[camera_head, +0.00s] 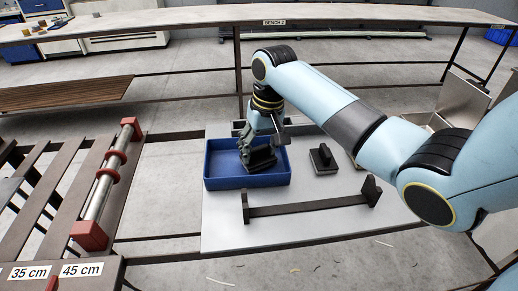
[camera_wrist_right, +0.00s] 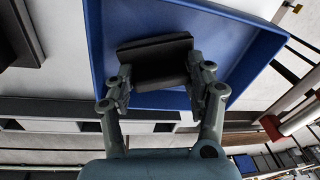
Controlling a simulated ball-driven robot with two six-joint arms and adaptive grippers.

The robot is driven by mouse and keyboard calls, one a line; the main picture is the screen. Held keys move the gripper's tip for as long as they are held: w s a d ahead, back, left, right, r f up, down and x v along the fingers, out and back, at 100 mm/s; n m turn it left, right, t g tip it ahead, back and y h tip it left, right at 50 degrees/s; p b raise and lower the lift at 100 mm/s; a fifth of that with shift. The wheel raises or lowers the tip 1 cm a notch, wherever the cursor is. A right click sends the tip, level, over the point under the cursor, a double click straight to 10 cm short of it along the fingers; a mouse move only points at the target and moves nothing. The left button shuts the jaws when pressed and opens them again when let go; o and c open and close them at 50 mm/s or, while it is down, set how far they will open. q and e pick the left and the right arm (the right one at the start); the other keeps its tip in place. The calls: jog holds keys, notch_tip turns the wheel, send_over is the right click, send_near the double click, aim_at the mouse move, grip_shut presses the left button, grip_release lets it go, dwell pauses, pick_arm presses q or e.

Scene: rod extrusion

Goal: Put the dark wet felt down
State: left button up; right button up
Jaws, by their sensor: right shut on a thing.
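The dark felt block (camera_head: 262,162) is inside the outline of the blue tray (camera_head: 222,183) in the head view. My right gripper (camera_head: 262,146) reaches down from above and is shut on it. In the right wrist view the felt block (camera_wrist_right: 154,48) lies between the fingertips of my right gripper (camera_wrist_right: 157,84), against the blue tray (camera_wrist_right: 265,62). I cannot tell whether the felt touches the tray floor. My left gripper is not in view.
A second dark block with an upright grip (camera_head: 323,160) stands right of the tray on the pale table (camera_head: 225,236). A dark stand with two uprights (camera_head: 310,209) is in front. A rack with a metal rod (camera_head: 100,195) and red ends is at left.

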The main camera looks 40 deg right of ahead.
aim_at(266, 161)
jog(key=shift+f, duration=0.55)
jog(key=o, duration=1.3)
notch_tip(266, 161, up, 12)
jog(key=s, duration=0.1)
jog(key=shift+s+d+b, duration=0.25)
jog(key=shift+d+b, duration=0.15)
jog(key=shift+b, duration=0.05)
jog(key=shift+f, duration=0.1)
